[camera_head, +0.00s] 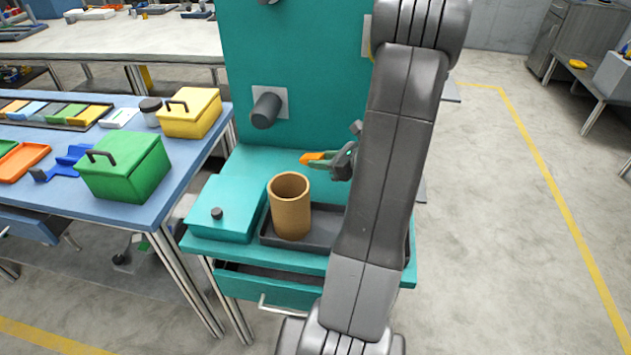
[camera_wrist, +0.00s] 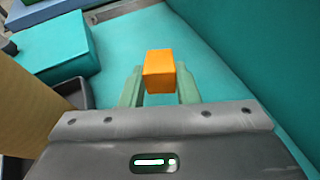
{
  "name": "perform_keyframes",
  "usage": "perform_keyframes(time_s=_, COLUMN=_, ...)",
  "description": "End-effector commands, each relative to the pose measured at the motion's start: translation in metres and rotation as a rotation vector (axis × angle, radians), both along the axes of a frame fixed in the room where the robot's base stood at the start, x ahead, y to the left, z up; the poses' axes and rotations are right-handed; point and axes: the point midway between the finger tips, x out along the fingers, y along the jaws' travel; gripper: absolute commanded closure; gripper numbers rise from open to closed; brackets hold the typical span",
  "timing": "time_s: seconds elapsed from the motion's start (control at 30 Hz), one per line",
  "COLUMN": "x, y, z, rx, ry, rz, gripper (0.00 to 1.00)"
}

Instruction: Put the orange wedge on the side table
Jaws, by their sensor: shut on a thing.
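The orange wedge (camera_wrist: 158,75) is between the green fingertips of my gripper (camera_wrist: 159,85) in the wrist view. My gripper (camera_head: 327,161) is shut on it. In the head view the orange wedge (camera_head: 313,158) sticks out to the left of the fingers, above the teal bench and behind the tan cylinder. It appears held clear of the surface. The side table is probably the blue table (camera_head: 175,186) at the left, but I cannot be sure which table is meant.
The open tan cylinder (camera_head: 290,212) stands in a dark tray (camera_head: 325,224) on the teal bench. A teal box (camera_head: 228,205) sits left of it. A grey peg (camera_head: 266,110) juts from the teal back panel. The blue table carries a green box (camera_head: 125,168) and a yellow box (camera_head: 190,113).

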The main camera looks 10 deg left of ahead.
Motion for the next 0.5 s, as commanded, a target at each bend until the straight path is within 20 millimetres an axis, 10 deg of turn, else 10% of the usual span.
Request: perform_keyframes(time_s=0.5, x=0.0, y=0.0, z=-0.058, rx=0.0, ry=0.001, rz=-0.003, gripper=0.94)
